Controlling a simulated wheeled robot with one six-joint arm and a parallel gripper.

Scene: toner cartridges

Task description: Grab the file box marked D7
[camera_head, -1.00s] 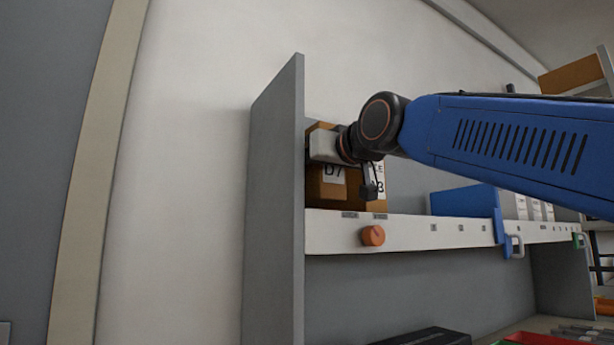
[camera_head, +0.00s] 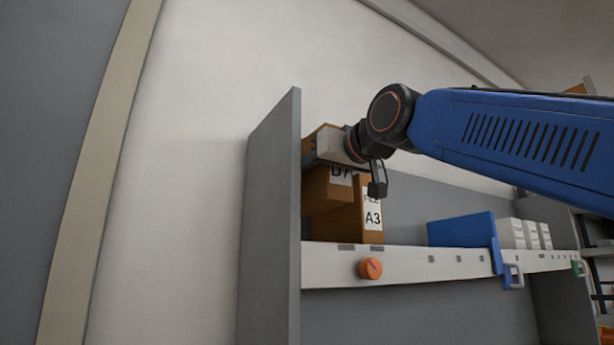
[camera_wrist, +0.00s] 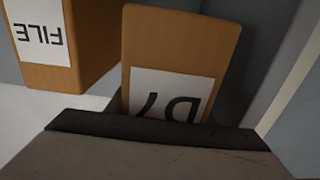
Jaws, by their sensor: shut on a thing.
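The brown file box marked D7 (camera_head: 327,187) is held by my gripper (camera_head: 330,152) at the left end of the shelf, raised above the shelf level. In the wrist view the D7 box (camera_wrist: 181,47) stands upside down in the picture, its white label partly covered by the dark gripper edge (camera_wrist: 155,128). My gripper is shut on it; the fingertips themselves are mostly hidden. A second brown box marked A3 (camera_head: 373,235) stands on the shelf just to the right; its FILE label shows in the wrist view (camera_wrist: 39,32).
A grey side panel (camera_head: 270,210) rises close on the left of the D7 box. The white shelf front (camera_head: 410,262) carries an orange knob (camera_head: 370,268). A blue box (camera_head: 462,231) and several white boxes (camera_head: 512,234) stand farther right. Open space lies above the shelf.

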